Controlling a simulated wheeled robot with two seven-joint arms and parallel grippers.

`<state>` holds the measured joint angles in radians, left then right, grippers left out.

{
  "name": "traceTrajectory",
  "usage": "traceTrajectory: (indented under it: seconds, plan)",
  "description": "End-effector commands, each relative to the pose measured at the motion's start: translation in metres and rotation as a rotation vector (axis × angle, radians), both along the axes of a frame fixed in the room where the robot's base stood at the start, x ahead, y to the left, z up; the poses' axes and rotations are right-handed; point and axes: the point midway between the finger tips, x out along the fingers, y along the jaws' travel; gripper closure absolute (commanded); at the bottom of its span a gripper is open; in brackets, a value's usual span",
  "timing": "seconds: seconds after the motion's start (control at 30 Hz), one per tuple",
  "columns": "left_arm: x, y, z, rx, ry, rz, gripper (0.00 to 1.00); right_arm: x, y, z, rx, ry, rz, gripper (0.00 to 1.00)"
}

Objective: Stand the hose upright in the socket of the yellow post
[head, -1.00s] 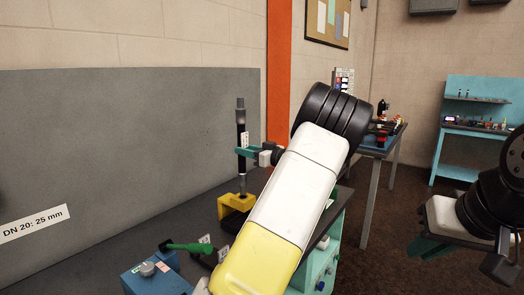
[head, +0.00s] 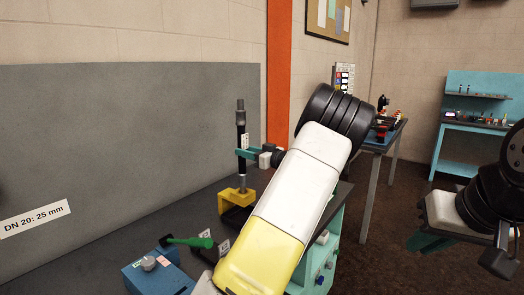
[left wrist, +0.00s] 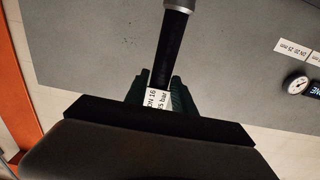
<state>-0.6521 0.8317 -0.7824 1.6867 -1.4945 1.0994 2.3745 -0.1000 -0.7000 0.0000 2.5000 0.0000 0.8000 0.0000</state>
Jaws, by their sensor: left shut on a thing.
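The hose (head: 241,128) is black with metal end fittings and stands upright. My left gripper (head: 244,153) is shut around its middle. The yellow post (head: 232,200) stands on the bench directly below. The lower metal fitting meets the top of the post; I cannot tell how deep it sits in the socket. My right gripper (head: 430,241) is at the right, away from the bench; its opening is unclear.
A blue box (head: 155,273) with a knob and a green-handled part (head: 190,242) stand on the bench in front of the post. A grey panel (head: 110,140) rises behind. My left forearm covers the bench's right part. Another blue bench (head: 462,155) is far right.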

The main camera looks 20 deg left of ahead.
Motion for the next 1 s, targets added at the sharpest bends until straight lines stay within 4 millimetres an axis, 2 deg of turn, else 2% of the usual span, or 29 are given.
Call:
traceTrajectory:
  seconds: [0.63,0.67,0.77,1.0]
  plan:
    - [0.0,0.0,-0.014,0.003,-0.001,0.0,1.0,0.0,0.0,0.0,0.0,0.0,0.0,0.89]
    - [0.0,0.0,-0.014,0.002,-0.002,0.0,0.64,0.0,0.0,0.0,0.0,0.0,0.0,0.89]
    - [0.0,0.0,-0.014,0.002,-0.002,0.0,0.44,0.0,0.0,0.0,0.0,0.0,0.0,0.89]
    - [0.0,0.0,-0.016,-0.002,0.002,-0.001,0.44,0.0,0.0,0.0,0.0,0.0,0.0,0.89]
